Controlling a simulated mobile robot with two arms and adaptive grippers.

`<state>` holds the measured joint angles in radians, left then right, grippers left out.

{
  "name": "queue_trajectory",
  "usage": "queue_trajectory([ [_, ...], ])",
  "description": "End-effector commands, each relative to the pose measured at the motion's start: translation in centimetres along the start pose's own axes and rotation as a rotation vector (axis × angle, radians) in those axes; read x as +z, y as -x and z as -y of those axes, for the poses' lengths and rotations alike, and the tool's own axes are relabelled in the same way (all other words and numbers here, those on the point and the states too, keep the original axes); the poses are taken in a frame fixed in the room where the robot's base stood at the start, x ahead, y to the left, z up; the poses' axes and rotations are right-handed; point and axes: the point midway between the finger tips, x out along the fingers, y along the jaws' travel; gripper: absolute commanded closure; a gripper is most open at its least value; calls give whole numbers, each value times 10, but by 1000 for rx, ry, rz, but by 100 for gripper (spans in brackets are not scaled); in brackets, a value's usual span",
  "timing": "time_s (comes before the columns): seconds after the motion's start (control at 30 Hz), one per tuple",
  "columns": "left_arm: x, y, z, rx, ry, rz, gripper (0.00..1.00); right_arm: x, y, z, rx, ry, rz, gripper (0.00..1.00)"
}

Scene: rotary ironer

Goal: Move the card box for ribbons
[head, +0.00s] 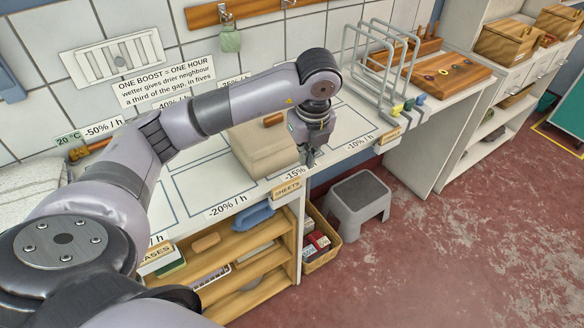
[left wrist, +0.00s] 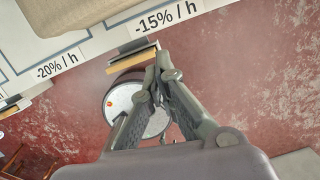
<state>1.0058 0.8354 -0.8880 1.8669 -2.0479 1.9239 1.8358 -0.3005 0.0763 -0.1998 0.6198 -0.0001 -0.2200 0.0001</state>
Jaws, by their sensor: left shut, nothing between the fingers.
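No box in view carries a label that I can read as ribbons. A tan open box (head: 322,258) with red and dark packets stands on the floor beside the shelf unit, below the counter. Brown lidded boxes (head: 503,42) stand on the far right shelf; I cannot tell which is the card box. My left gripper (head: 310,160) is over the counter's front edge, pointing down, shut and empty, right of a beige block-shaped stack (head: 262,150). In the left wrist view its closed fingertips (left wrist: 160,68) hang over the red floor, near the -15% label. My right gripper is out of view.
The white counter (head: 190,190) has marked, mostly bare areas. A wire rack (head: 380,60) and a wooden board (head: 445,75) stand at its right end. A grey step stool (head: 357,200) is on the floor in front. The red floor to the right is clear.

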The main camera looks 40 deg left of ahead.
Motion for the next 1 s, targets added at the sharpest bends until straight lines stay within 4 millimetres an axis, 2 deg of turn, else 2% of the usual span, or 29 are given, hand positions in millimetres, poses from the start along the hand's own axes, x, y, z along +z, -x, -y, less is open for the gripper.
queue_trajectory([
  [0.03,13,6,-6,17,35,59,100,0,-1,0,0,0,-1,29],
  [0.1,24,12,-13,35,69,107,100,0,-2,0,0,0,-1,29],
  [0.23,28,7,-16,46,88,128,100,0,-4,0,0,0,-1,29],
  [0.37,29,-11,-17,48,86,123,100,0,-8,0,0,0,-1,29],
  [0.7,37,-67,-20,48,84,123,100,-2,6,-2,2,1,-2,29],
  [0.83,39,-80,-20,45,84,123,100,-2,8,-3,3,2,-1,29],
  [1.0,39,-85,-20,44,84,124,100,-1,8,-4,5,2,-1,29],
])
